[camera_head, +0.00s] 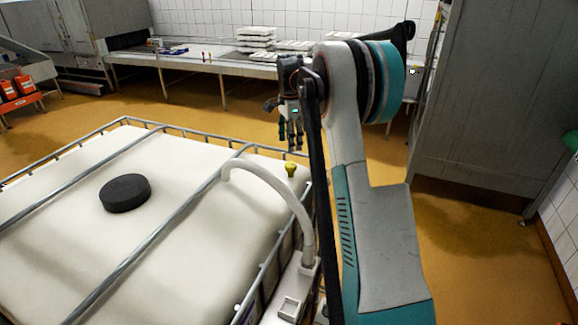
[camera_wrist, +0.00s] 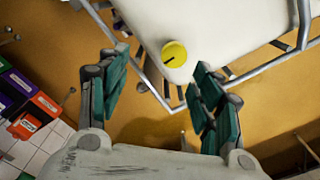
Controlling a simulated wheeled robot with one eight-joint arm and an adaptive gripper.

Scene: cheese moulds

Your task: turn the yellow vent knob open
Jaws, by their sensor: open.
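The yellow vent knob (camera_head: 291,169) stands upright near the back right corner of the white tank (camera_head: 70,205) in the head view.
A metal cage rail (camera_head: 185,134) runs around the tank top, close to the knob. A black cap (camera_head: 125,193) sits farther left. A bench (camera_head: 190,62) with white moulds stands at the back.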

